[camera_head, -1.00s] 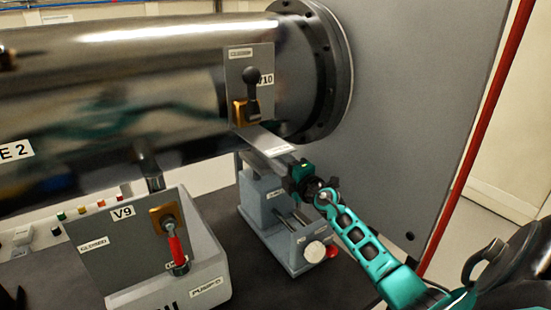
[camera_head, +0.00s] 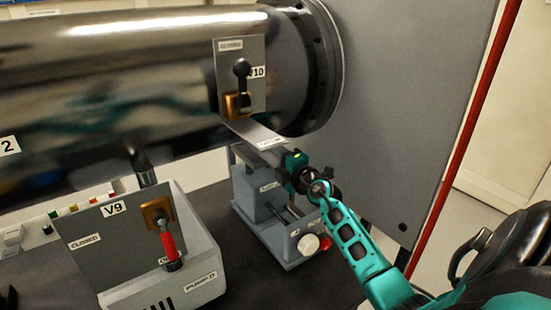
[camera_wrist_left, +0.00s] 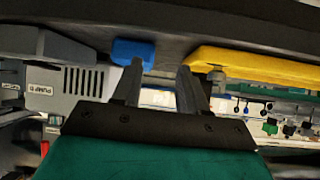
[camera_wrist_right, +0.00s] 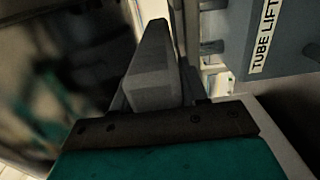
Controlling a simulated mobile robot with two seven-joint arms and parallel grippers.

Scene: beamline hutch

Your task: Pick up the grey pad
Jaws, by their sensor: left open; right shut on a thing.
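The grey pad (camera_wrist_right: 152,70) is a pale grey block in the right wrist view. It sits between the fingers of my right gripper (camera_wrist_right: 157,85), which is shut on it. In the head view my right gripper (camera_head: 284,157) is at the top right of the grey tube lift (camera_head: 268,222), just below the V10 plate. I cannot make out the pad there. My left gripper (camera_wrist_left: 160,68) is open and empty in the left wrist view, with a blue thing (camera_wrist_left: 133,51) and a yellow bar (camera_wrist_left: 250,62) beyond its fingers. It is not seen in the head view.
The large metal tube (camera_head: 120,85) runs close above my right gripper. The V10 plate (camera_head: 228,75) has a black-knobbed handle. The pump box (camera_head: 190,285), with a V9 plate and red handle (camera_head: 169,245), stands at left. A grey wall panel (camera_head: 400,90) is behind.

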